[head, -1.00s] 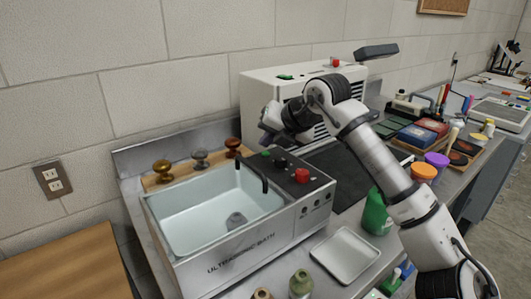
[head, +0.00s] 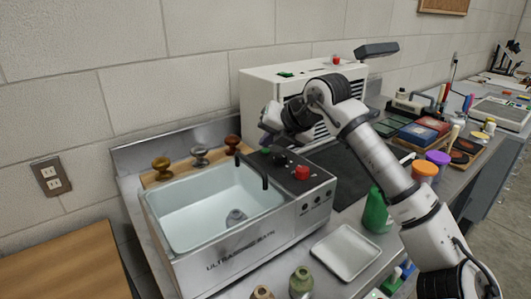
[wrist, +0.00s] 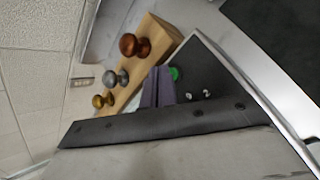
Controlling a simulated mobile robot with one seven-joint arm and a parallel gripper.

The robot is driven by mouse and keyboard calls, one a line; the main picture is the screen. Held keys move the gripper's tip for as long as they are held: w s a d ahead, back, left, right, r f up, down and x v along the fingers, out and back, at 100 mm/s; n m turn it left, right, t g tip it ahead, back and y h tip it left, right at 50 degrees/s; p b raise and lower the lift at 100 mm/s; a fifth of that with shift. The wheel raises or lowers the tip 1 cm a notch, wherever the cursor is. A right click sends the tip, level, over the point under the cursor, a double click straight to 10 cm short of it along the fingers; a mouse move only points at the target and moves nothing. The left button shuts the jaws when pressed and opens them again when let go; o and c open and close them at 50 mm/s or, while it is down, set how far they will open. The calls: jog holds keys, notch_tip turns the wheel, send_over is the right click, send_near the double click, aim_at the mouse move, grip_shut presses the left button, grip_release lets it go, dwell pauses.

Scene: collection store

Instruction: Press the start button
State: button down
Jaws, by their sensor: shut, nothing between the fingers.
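The ultrasonic bath (head: 235,250) stands at the front of the bench, with a dark control panel on its right side. The panel has a green button (head: 266,151) at the back, a black knob (head: 280,159) and a red button (head: 302,172). My gripper (head: 266,141) is just above the back of this panel. In the wrist view, its shut, empty fingers (wrist: 159,73) end close beside the green button (wrist: 173,73). I cannot tell whether they touch it. No label on the buttons is readable.
A white machine (head: 258,105) behind the bath also has a green button (head: 285,74) and a red button (head: 335,60) on top. Knobs on a wooden block (head: 150,183) stand behind the basin. A white tray (head: 345,253) and a green bottle (head: 375,213) stand to the right.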

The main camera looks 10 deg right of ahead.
aim_at(269, 154)
jog(key=shift+f+b, duration=0.4)
dwell(0.7)
dwell(0.3)
jog(key=shift+r+p, duration=0.4)
jog(key=shift+r, duration=0.4)
notch_tip(269, 154, up, 5)
jog(key=p, duration=0.2)
jog(key=shift+p, duration=0.4)
dwell(0.4)
